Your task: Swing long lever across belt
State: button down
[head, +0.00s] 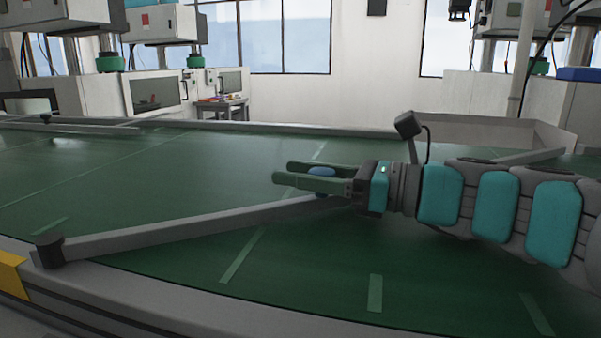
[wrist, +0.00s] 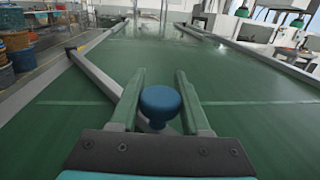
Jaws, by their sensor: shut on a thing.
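The long lever (head: 200,224) is a grey bar lying across the green belt, running from a dark pivot (head: 49,251) at the near left edge to my gripper. A round blue knob (head: 321,172) stands at its free end. My gripper (head: 284,172) points left over the belt, with its two green fingers on either side of the knob, shut on it. In the wrist view the knob (wrist: 160,104) sits between the fingers near the palm, and the lever (wrist: 105,80) runs away to the upper left.
The green belt (head: 180,165) is mostly bare, with pale stripes. Another grey bar (head: 75,129) lies at its far left. A raised rail bounds the far side. A yellow block (head: 12,274) is on the near left edge. Coloured bins (wrist: 18,48) stand left in the wrist view.

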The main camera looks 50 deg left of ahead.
jog(key=shift+a, duration=0.15)
jog(key=shift+w+a+r+n+g+h, duration=0.1)
jog(key=shift+a+n+g+h, duration=0.2)
jog(key=shift+a, duration=0.5)
jog(key=shift+w+a+n+g+h, duration=0.1)
jog(key=shift+a+n+g+h, duration=0.2)
jog(key=shift+a, duration=0.45)
jog(key=shift+a+g, duration=0.1)
jog(key=shift+g, duration=0.2)
jog(key=shift+r, duration=0.1)
jog(key=shift+c, duration=2)
grip_release()
jog(key=shift+a, duration=0.2)
jog(key=shift+v, duration=3.95)
